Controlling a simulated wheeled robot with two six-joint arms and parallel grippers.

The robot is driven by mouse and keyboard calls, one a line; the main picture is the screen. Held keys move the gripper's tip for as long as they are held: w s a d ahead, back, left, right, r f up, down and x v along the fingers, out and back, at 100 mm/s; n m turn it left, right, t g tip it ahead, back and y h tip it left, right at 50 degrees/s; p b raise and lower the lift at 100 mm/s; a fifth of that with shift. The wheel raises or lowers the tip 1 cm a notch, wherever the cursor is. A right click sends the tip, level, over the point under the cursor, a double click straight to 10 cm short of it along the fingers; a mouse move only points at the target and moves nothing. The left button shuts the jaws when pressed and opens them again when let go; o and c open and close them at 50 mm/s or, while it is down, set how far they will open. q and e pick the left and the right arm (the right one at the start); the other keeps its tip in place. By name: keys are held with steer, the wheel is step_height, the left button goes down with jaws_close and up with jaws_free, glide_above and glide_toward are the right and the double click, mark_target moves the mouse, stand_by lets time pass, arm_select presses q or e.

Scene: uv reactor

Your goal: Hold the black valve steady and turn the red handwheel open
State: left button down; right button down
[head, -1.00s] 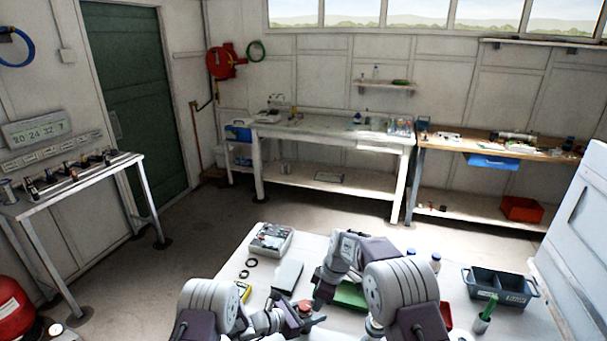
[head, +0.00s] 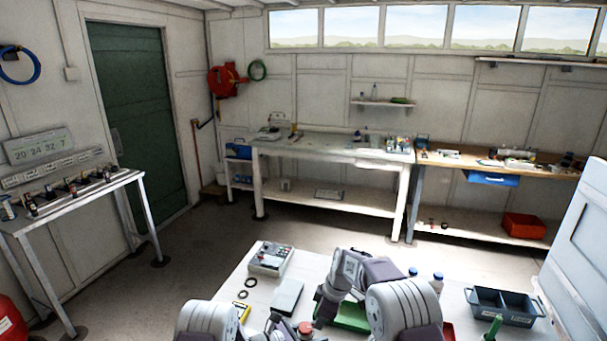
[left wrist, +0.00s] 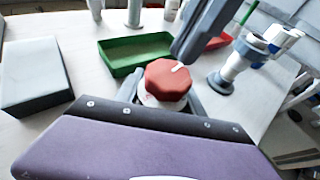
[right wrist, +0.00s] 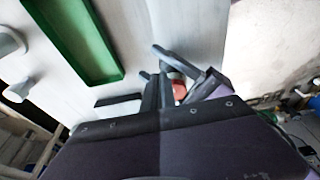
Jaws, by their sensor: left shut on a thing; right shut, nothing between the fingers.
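The red handwheel (left wrist: 168,80) sits on a pale collar in the left wrist view; it also shows at the bottom edge of the head view (head: 305,328) and partly in the right wrist view (right wrist: 179,90). My left gripper (left wrist: 166,103) is shut around the valve just below the handwheel. The valve body is mostly hidden by the wheel and fingers, so its black colour does not show clearly. My right gripper (right wrist: 158,88) is shut and empty, its fingers close beside the handwheel. I cannot tell whether they touch it.
A green tray (left wrist: 135,52) lies behind the valve, with a grey box (left wrist: 35,75) to its left. The head view shows a meter box (head: 270,258), black rings (head: 247,288), bottles (head: 437,283) and a dark divided crate (head: 503,305) on the table.

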steer(key=v, duration=0.3)
steer(key=a+v, duration=0.1)
steer(key=v, duration=0.1)
steer(key=shift+w+r, duration=0.1)
steer(key=shift+r, duration=0.45)
step_height(320, 180, down, 6)
steer(key=s+a, duration=0.1)
steer(key=s, duration=0.2)
steer(key=shift+a, duration=0.25)
steer(key=shift+w, duration=0.2)
stand_by(0.6)
